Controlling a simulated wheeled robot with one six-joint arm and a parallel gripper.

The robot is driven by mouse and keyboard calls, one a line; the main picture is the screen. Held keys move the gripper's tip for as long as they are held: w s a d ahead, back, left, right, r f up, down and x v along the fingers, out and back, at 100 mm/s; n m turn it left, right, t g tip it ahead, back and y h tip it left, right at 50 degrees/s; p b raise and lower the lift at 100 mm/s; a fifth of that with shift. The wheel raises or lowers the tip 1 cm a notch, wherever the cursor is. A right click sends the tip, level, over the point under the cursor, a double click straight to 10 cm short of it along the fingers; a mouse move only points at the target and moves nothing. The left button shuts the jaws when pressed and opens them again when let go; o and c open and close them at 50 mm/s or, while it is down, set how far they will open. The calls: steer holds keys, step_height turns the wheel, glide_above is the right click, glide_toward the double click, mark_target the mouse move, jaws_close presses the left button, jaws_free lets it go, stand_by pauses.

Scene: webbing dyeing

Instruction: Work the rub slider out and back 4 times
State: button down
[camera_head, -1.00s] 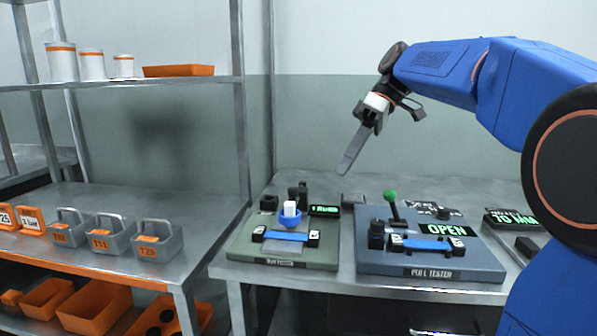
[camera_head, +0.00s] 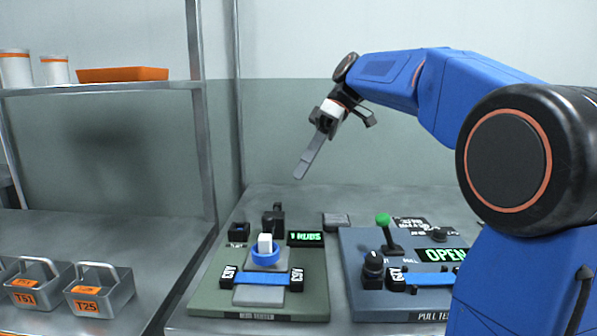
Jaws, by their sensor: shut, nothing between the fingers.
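The rub tester (camera_head: 205,302) is a green base plate on the bench. On it sits the rub slider, a white block (camera_head: 265,243) in a blue ring (camera_head: 265,258) above a grey plate. A blue webbing strip (camera_head: 262,278) lies across the plate, held by black clamps at both ends. A small display (camera_head: 305,239) behind the slider reads "RUBS" in green, with what looks like a 1. My gripper (camera_head: 300,175) is shut and empty, its long grey fingers pointing down and left, above and behind the slider and apart from it.
The pull tester (camera_head: 352,300), a blue-grey base with a green-knobbed lever (camera_head: 384,220) and an "OPEN" display (camera_head: 445,255), stands to the right. A shelf post (camera_head: 200,110) rises at left. Grey bins (camera_head: 100,292) sit on the left shelf. Air above the rub tester is free.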

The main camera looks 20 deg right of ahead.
mark_target(272, 219)
steer(key=x, duration=0.7)
steer(key=shift+s+a+f, duration=0.1)
steer(key=shift+f, duration=0.15)
steer(key=s+a, duration=0.2)
steer(key=s, duration=0.1)
steer(key=shift+s+a+f, duration=0.1)
steer(key=shift+s+a, duration=0.05)
steer(key=shift+a, duration=0.1)
steer(key=shift+s+a, duration=0.2)
steer(key=shift+s, duration=0.45)
steer(key=shift+s+a, duration=0.25)
steer(key=shift+s, duration=0.35)
steer(key=shift+s+a, duration=0.2)
steer(key=shift+s, duration=0.45)
steer(key=shift+w, duration=0.15)
